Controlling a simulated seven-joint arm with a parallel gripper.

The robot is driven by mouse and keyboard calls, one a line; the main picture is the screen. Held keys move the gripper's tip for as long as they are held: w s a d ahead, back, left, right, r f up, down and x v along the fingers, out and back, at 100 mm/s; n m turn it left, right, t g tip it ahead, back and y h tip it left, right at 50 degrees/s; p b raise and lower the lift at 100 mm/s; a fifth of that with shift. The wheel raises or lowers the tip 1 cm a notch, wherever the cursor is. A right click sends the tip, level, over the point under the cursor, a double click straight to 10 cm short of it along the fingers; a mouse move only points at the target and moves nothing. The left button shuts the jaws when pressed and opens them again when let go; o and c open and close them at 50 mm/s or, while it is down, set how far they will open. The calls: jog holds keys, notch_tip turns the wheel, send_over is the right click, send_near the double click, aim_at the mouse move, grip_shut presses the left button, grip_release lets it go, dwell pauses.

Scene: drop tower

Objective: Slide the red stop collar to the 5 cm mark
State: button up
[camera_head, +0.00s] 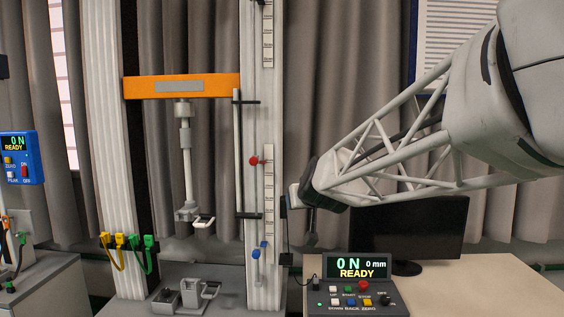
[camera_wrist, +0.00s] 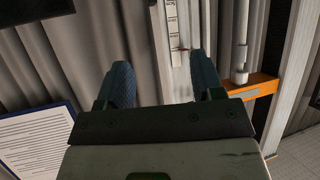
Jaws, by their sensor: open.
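The red stop collar (camera_head: 253,160) shows as a small red knob on the white right-hand column, beside a thin vertical rod (camera_head: 238,150). A pale scale strip (camera_head: 269,190) runs down the column just right of it; its marks are too small to read. In the wrist view a small red spot (camera_wrist: 181,49), apparently the collar, lies beyond the fingertips, beside the scale strip (camera_wrist: 172,22). My gripper (camera_wrist: 162,78) is open, with nothing visible between its fingers. In the head view its end is right of the column, lower than the collar and apart from it.
A blue stop (camera_head: 256,253) sits lower on the same column. An orange crosshead (camera_head: 180,86) spans the columns at left. A control box (camera_head: 360,290) reading 0 N, 0 mm, READY and a dark monitor (camera_head: 410,232) stand below my arm.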

jog(key=w+a+r+t, duration=0.3)
jog(key=w+a, duration=0.5)
jog(key=w, duration=0.4)
jog(key=m+t+h, duration=0.1)
jog(key=t+h, duration=0.1)
jog(key=t, duration=0.1)
send_near(254, 162)
jog(key=w, duration=0.5)
jog(key=shift+a, duration=0.35)
jog(key=shift+w, duration=0.15)
jog(key=shift+w+a, duration=0.2)
jog(key=shift+w, duration=3.6)
